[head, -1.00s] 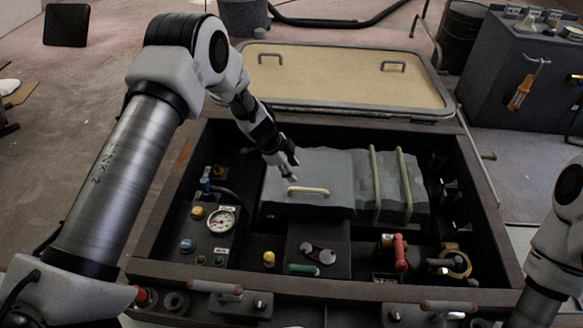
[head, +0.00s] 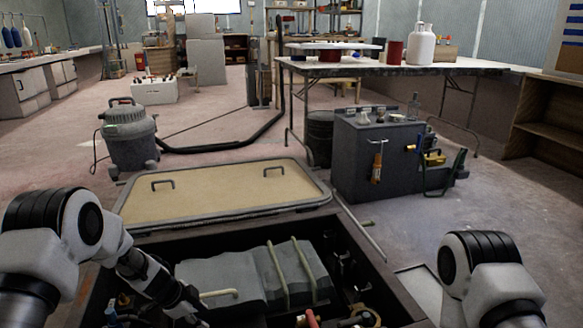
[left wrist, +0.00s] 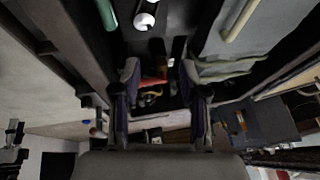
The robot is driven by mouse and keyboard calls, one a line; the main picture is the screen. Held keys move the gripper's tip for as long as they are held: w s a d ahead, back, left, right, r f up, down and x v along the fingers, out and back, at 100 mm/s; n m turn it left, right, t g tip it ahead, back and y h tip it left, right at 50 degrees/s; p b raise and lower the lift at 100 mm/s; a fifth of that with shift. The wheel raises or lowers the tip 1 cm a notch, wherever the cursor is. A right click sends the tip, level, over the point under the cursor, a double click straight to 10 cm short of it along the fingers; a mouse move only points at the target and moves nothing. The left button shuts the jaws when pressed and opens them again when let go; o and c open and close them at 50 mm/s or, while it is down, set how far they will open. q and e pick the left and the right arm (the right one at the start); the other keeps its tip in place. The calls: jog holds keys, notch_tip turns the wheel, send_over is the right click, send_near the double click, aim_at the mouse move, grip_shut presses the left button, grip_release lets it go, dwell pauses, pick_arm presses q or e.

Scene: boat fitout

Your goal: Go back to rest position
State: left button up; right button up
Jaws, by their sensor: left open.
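My left gripper (left wrist: 160,78) is open and empty, with its two fingers apart in the left wrist view. In the head view it (head: 190,308) is low in the frame, just left of the pale handle (head: 218,293) on the grey block, and its tips are hard to make out. The handle also shows in the left wrist view (left wrist: 241,20), apart from the fingers. My right arm shows at the lower right of the head view, but its gripper is out of frame.
The grey block (head: 250,275) sits inside the dark open bay (head: 372,262). A beige hatch lid (head: 220,195) lies behind it. A grey cabinet (head: 350,165) stands behind right, a vacuum (head: 128,140) behind left. Open floor lies left of the lid.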

pick_arm(q)
jog(key=s+d+f+n+g+h+p, duration=0.1)
jog(key=s+d+f+n+g+p, duration=0.2)
jog(key=s, duration=0.9)
jog(key=s+d+n+h+p, duration=0.1)
jog(key=s+d+n+p, duration=0.35)
jog(key=s, duration=0.75)
jog(key=s+a+r+n+y, duration=0.1)
jog(key=s+a+n+y, duration=0.25)
jog(key=s, duration=0.35)
jog(key=s+a+r+n+y, duration=0.2)
jog(key=s+a+n, duration=0.3)
jog(key=s, duration=0.3)
notch_tip(320, 180, up, 37)
jog(key=w+p, duration=0.1)
jog(key=p, duration=3.7)
jog(key=shift+a+r+p, duration=0.15)
jog(key=shift+a+p, duration=0.05)
jog(key=shift+p, duration=0.15)
pick_arm(e)
notch_tip(320, 180, up, 47)
jog(key=shift+w+a, duration=0.1)
